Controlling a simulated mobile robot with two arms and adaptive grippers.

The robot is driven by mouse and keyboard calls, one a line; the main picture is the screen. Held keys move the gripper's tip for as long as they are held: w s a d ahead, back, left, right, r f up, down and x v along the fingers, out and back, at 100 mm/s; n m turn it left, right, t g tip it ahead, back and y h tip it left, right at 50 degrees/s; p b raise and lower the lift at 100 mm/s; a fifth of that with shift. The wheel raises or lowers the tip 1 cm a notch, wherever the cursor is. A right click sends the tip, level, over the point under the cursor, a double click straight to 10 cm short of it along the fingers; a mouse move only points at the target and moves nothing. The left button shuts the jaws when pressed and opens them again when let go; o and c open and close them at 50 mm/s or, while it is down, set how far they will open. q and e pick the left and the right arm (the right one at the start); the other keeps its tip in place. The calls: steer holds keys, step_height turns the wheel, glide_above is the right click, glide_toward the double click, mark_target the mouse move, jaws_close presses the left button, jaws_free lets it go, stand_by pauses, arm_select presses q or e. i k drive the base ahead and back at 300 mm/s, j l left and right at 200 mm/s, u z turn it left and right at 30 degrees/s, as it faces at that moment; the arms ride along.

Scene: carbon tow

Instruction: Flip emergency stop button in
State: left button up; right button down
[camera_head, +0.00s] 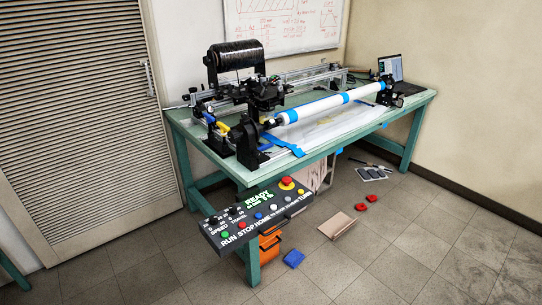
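The emergency stop button (287,183) is a red mushroom head on a yellow base. It sits at the upper right of a dark control panel (214,238). The panel is tilted and stands at the near end of the green workbench. Green text on its display reads "READY". Neither of my grippers shows in the head view, so nothing is seen touching the button. Whether the button is pressed in or out is too small to tell.
The green table (180,125) carries a winding machine with a long white tube (322,104) and a black spool (235,55). A laptop (391,68) stands at the far right. A cardboard piece (337,225), a blue item (293,259) and red items (361,208) lie on the floor.

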mark_target(286, 180)
steer(key=i+l+u, duration=0.5)
steer(key=i+l, duration=0.5)
steer(key=i, duration=0.15)
